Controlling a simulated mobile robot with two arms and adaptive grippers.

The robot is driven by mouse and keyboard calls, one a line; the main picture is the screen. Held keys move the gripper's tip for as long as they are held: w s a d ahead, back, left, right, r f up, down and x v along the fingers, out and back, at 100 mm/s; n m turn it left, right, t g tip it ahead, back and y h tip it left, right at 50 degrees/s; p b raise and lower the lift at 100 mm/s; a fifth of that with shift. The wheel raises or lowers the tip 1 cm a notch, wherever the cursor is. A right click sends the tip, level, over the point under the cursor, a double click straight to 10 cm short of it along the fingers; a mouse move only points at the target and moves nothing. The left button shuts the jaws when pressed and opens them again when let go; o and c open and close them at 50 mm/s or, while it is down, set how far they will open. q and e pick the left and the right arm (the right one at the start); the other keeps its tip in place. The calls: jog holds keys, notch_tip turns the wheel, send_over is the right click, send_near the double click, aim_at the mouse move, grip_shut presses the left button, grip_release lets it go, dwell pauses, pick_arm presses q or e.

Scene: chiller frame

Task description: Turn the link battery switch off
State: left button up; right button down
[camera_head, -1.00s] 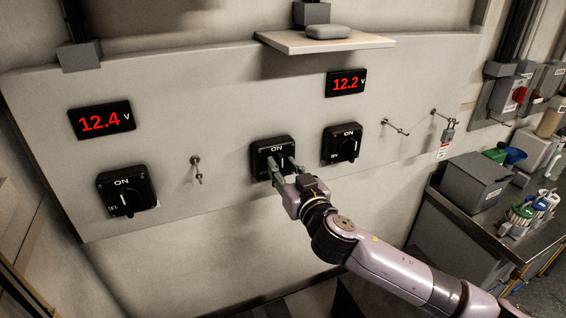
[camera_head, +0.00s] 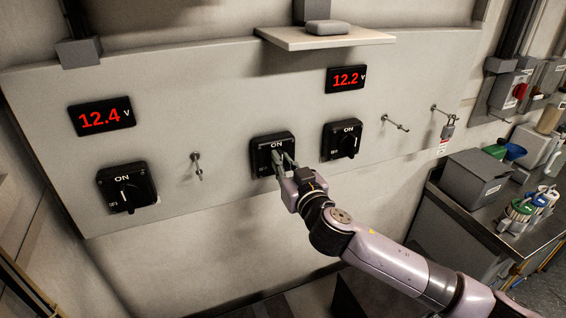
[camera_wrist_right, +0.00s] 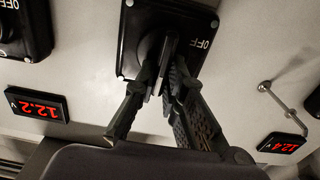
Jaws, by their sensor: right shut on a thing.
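The middle switch (camera_head: 261,151), a black square housing marked ON at the top, sits on the pale panel between two other switches. I take it as the link battery switch, though no name label is readable. My right gripper (camera_head: 281,160) is at its front, with its fingers closed on the switch's handle. In the right wrist view, the switch housing (camera_wrist_right: 143,24) is at the top, with an OFF mark on its right side. The gripper fingers (camera_wrist_right: 165,72) pinch the dark handle, mostly hidden between them. My left gripper is not in view.
A left switch (camera_head: 144,181) and a right switch (camera_head: 330,138) flank it. Displays read 12.4 V (camera_head: 102,118) and 12.2 V (camera_head: 346,79). Metal hooks (camera_head: 197,167) stick out from the panel, and a padlock (camera_head: 447,133) hangs at right. A shelf (camera_head: 370,41) juts out above.

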jog(key=shift+n, duration=0.4)
jog(key=shift+s+a+f+n+p, duration=0.2)
jog(key=shift+n+p, duration=0.6)
jog(key=shift+n, duration=2.05)
jog(key=shift+a+f+n+p, duration=0.3)
jog(key=shift+n+p, duration=0.55)
jog(key=shift+n, duration=2.05)
jog(key=shift+s+a+f+n+p, duration=0.25)
jog(key=shift+n+p, duration=0.55)
jog(key=shift+n, duration=2.05)
jog(key=shift+w+d+f, duration=0.1)
jog(key=shift+w, duration=0.05)
jog(key=c, duration=1.7)
grip_release()
jog(key=shift+o, duration=0.2)
